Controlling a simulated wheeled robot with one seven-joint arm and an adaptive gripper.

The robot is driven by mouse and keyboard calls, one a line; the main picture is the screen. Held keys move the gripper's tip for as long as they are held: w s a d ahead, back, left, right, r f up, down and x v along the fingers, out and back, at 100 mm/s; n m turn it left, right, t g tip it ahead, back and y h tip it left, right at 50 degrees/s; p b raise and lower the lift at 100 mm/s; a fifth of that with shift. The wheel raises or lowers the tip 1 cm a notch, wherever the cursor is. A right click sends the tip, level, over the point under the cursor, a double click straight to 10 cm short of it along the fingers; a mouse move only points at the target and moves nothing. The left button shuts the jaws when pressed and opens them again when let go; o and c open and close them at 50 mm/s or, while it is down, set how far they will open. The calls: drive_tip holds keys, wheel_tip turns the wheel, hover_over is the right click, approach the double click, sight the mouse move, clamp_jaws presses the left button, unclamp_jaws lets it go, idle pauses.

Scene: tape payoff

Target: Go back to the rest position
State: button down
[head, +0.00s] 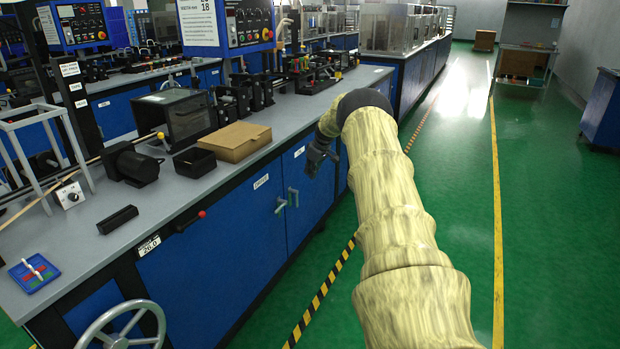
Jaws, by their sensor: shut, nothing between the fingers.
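My arm (390,220) reaches forward from the bottom right over the green floor and bends left at its far end. My gripper (318,160) hangs just in front of the blue cabinet side of the bench, near the bench's edge. It looks dark and small here and holds nothing that I can see. The fingers appear shut, pointing down and left.
A long grey-topped bench (190,235) runs along the left. It carries a cardboard box (235,142), a black open box (194,162) and a black motor (133,164). A handwheel (122,338) and cabinet handles (281,205) stick out. The green floor (545,200) on the right is clear.

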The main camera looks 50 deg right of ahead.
drive_tip(key=shift+v, duration=2.3)
drive_tip(key=w+a+f+g+p, duration=0.1)
drive_tip(key=a+f, duration=0.6)
drive_tip(key=a, duration=0.5)
drive_tip(key=w+a+f+p, duration=0.1)
drive_tip(key=a+f+p, duration=0.1)
drive_tip(key=a+f, duration=0.75)
drive_tip(key=a+f+g+p, duration=0.1)
drive_tip(key=a+f, duration=0.3)
drive_tip(key=a, duration=1.1)
drive_tip(key=s+a+f+p, duration=0.1)
drive_tip(key=s+a+f, duration=0.4)
drive_tip(key=a, duration=0.4)
drive_tip(key=s+a+f+p, duration=0.2)
drive_tip(key=s+a+f, duration=0.1)
drive_tip(key=s+a, duration=0.5)
drive_tip(key=s+a+r+p, duration=0.1)
drive_tip(key=s+a, duration=0.6)
drive_tip(key=s, duration=0.3)
drive_tip(key=s+a+r+g, duration=0.1)
drive_tip(key=s+a+r, duration=0.1)
drive_tip(key=s+a, duration=0.5)
drive_tip(key=s+a+r+g+p, duration=0.1)
drive_tip(key=s+a+r, duration=0.1)
drive_tip(key=s+a, duration=0.6)
drive_tip(key=s, duration=0.6)
drive_tip(key=shift+r+n+p, duration=0.15)
drive_tip(key=shift+n+p, duration=0.2)
drive_tip(key=shift+n, duration=0.05)
